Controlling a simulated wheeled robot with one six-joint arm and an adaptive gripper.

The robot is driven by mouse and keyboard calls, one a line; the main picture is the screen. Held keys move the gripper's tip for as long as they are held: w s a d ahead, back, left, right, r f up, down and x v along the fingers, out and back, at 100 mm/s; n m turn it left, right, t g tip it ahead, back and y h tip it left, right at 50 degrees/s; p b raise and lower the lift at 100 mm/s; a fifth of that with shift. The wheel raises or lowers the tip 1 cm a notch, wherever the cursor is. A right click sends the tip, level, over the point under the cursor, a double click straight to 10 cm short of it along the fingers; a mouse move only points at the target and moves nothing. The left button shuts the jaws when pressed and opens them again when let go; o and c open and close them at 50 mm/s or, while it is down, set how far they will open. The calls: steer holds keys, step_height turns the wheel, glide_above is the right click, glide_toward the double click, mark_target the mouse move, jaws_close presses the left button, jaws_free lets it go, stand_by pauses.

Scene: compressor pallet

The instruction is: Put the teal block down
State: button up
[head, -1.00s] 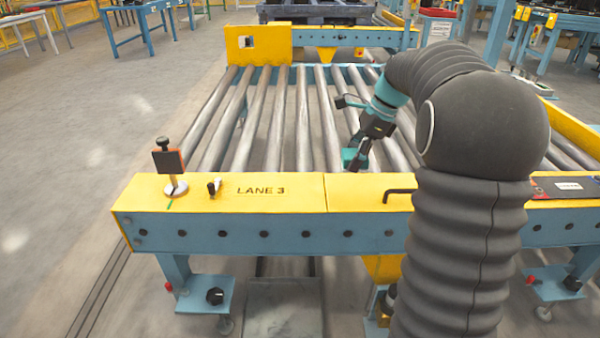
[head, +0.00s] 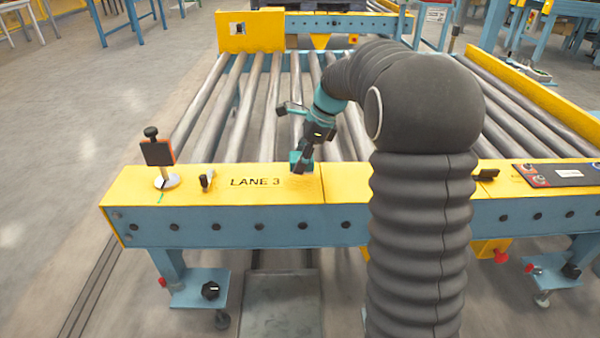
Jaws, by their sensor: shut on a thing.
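The teal block (head: 299,162) is at the lower end of my gripper (head: 306,152), which is shut on it. Block and gripper appear over the far edge of the yellow top beam (head: 130,188), just above and right of the "LANE 3" lettering. I cannot tell whether the block touches the beam or hangs above it. The jaws partly hide the block. My dark sleeved arm covers part of the beam to the right.
A small black and red stand (head: 160,160) and a small black knob (head: 207,180) are on the beam's left part. A dark control panel (head: 560,174) lies at the right. Metal rollers (head: 240,115) stretch behind the beam. The beam's lettered stretch is otherwise clear.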

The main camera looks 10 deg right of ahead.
mark_target(299, 181)
steer(key=shift+a+f+b, duration=0.15)
steer(key=shift+f+b, duration=0.2)
steer(key=shift+f, duration=1.7)
steer(key=shift+f, duration=0.1)
steer(key=o, duration=1.3)
steer(key=shift+o, duration=0.2)
